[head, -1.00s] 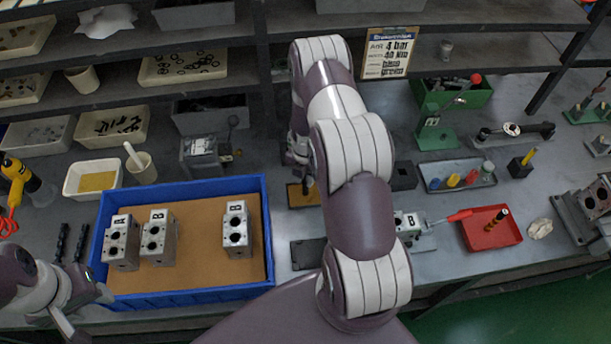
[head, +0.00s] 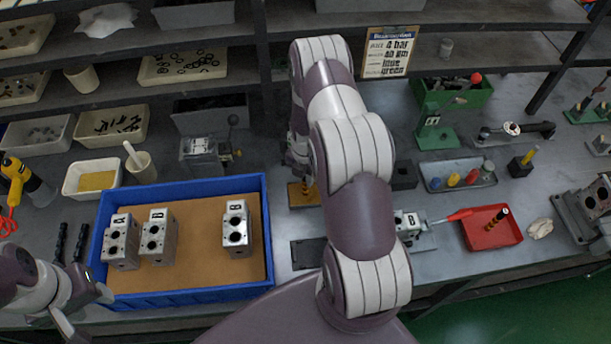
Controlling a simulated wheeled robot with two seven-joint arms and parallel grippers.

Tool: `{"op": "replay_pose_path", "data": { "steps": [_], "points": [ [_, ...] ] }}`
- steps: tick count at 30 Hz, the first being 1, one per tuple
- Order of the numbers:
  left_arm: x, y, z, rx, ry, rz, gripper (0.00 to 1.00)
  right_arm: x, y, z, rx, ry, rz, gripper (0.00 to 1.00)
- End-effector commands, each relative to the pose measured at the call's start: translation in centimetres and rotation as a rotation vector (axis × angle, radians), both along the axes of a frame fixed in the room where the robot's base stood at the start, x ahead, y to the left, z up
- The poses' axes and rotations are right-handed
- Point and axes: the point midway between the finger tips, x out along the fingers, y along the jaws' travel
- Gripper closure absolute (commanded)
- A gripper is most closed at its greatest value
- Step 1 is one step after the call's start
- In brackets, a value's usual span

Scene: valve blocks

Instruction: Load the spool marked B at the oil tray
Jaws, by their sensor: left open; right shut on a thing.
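My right gripper (head: 302,168) is mostly hidden behind its own arm. It is shut on a small dark-and-amber piece, seemingly a spool (head: 309,186); no mark on it can be read. The piece is upright at the shallow amber tray (head: 298,197), which looks like the oil tray; I cannot tell whether it touches the tray. My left gripper (head: 84,309) is open and empty at the lower left, beside the blue bin's front corner. Another banded spool (head: 502,214) stands in the red tray (head: 485,233).
The blue bin (head: 190,295) holds three metal valve blocks (head: 237,236). Another block (head: 408,224) sits right of my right arm, partly hidden. A tray of coloured pots (head: 455,178) stands behind. A printed card (head: 390,53) hangs from the shelf.

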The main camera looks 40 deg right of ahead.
Motion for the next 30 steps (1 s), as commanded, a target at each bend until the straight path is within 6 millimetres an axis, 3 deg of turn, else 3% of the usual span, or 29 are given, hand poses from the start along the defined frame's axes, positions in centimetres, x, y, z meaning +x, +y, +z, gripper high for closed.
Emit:
{"op": "replay_pose_path", "data": {
  "steps": [7,24,30],
  "points": [
    [0.0,0.0,0.4,0.000,0.000,0.000,0.54,-0.1,0.0,0.4,0.001,0.002,0.000,1.00],
    [0.0,0.0,5.0,0.000,0.000,0.000,0.54,-0.1,0.0,6.7,0.000,0.001,0.000,1.00],
    [0.0,0.0,5.1,0.000,0.000,0.000,0.54,-0.1,0.0,7.0,0.000,0.001,0.000,1.00]
  ]
}}
